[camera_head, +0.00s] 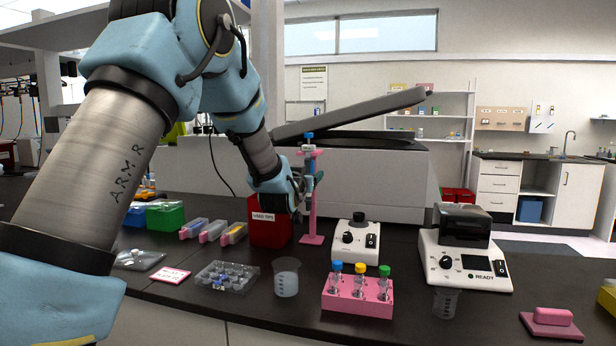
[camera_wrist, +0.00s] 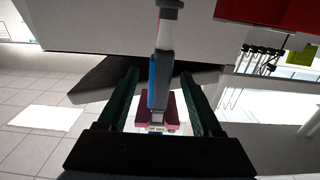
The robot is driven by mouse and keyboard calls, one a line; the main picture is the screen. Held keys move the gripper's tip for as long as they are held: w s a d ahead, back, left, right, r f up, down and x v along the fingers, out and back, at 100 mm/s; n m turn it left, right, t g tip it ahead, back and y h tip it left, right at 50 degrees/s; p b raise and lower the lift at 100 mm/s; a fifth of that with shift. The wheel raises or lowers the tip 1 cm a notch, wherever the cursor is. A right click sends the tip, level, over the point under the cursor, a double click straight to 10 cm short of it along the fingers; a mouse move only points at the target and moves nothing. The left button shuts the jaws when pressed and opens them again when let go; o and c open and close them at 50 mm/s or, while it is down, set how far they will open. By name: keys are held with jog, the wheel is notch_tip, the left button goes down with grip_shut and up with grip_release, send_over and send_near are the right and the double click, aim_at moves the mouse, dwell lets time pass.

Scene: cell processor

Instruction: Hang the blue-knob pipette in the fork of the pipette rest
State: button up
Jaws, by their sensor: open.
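The blue-knob pipette (camera_head: 308,135) stands upright at the top of the pink pipette rest (camera_head: 313,210), its blue knob above the pink fork. In the wrist view the pipette (camera_wrist: 168,32) runs between my two dark fingers, and part of the pink rest (camera_wrist: 173,108) shows behind it. It appears to sit in the fork, but the exact contact is too small to tell. My gripper (camera_wrist: 160,76) is open, with a finger on each side of the pipette and visible gaps. In the head view my gripper (camera_head: 299,190) is beside the rest, partly hidden by my wrist.
A red tips box (camera_head: 271,233) stands just left of the rest's base. A white knobbed device (camera_head: 356,246) is to the right. A pink tube rack (camera_head: 357,298) and a beaker (camera_head: 286,278) stand in front. A large white machine (camera_head: 375,170) is behind.

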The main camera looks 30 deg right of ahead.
jog(key=b+v, duration=0.3)
jog(key=v, duration=0.7)
jog(key=shift+s+a+b, duration=0.3)
jog(key=shift+b, duration=0.05)
jog(key=a+f+n+g+y, duration=0.1)
jog(key=a+f+y, duration=0.1)
jog(key=a+f, duration=0.2)
jog(key=w+a+f+n+g+y, duration=0.1)
jog(key=a+f, duration=0.3)
jog(key=a, duration=0.5)
jog(key=w+a+f+n+g+y+p, duration=0.1)
jog(key=a+f+y, duration=0.3)
jog(key=a, duration=0.2)
jog(key=shift+w+a+f+g, duration=0.1)
jog(key=shift+a+g, duration=0.2)
jog(key=s+a+f+n+g+y, duration=0.2)
jog(key=s+a+f+g, duration=0.2)
jog(key=s+a, duration=0.4)
jog(key=s+a+f+n+g+y, duration=0.2)
jog(key=s+a, duration=0.6)
jog(key=a, duration=0.4)
notch_tip(320, 180, down, 2)
jog(key=shift+f+g+y+p, duration=0.2)
jog(key=shift+g+y+p, duration=0.3)
jog(key=shift+g, duration=0.5)
